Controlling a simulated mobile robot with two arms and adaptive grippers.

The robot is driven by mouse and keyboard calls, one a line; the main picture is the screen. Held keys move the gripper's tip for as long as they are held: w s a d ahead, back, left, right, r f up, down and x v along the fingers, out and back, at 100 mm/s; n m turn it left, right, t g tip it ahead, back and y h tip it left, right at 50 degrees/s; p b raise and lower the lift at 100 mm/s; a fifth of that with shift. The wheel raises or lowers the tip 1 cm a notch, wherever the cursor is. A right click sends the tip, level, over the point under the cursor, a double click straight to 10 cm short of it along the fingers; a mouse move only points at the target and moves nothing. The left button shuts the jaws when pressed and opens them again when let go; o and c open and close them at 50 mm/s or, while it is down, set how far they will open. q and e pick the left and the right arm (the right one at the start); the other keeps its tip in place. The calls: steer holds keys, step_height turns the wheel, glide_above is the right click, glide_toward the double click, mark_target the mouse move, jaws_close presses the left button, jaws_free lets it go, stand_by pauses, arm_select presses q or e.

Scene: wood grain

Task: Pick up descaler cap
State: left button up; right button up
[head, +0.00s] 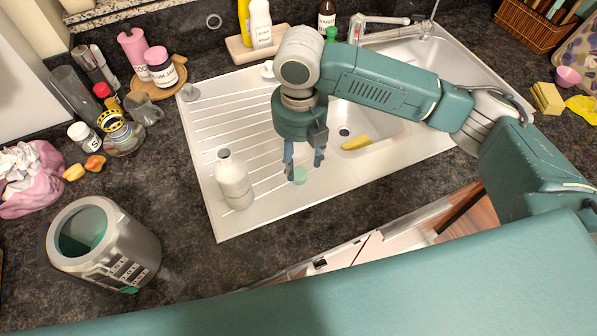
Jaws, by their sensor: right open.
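A small pale green cap (299,176) sits on the ribbed drainboard of the sink, right of the white bottle (234,180), which stands upright with an open-looking neck. My right gripper (304,171) points down from above, its two blue-grey fingers apart, one to the left of the cap and one above right of it. The fingertips are close to the cap; I cannot tell whether they touch it. Nothing shows held. My left gripper is not in view.
The metal drainboard (215,130) has free room around the bottle. A yellow item (356,143) lies in the basin. A large steel kettle-like container (104,243) stands at the front left. A tray with bottles (262,46) is behind my arm.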

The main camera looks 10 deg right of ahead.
mark_target(299, 174)
steer(key=shift+s+f, duration=0.1)
steer(key=shift+f, duration=0.55)
steer(key=f, duration=0.1)
steer(key=f+p, duration=0.1)
steer(key=f, duration=0.1)
steer(key=f+p, duration=0.1)
steer(key=shift+w+f, duration=0.25)
steer(key=shift+w, duration=0.15)
steer(key=shift+f, duration=0.35)
steer(key=shift+c, duration=0.3)
steer(key=c, duration=0.7)
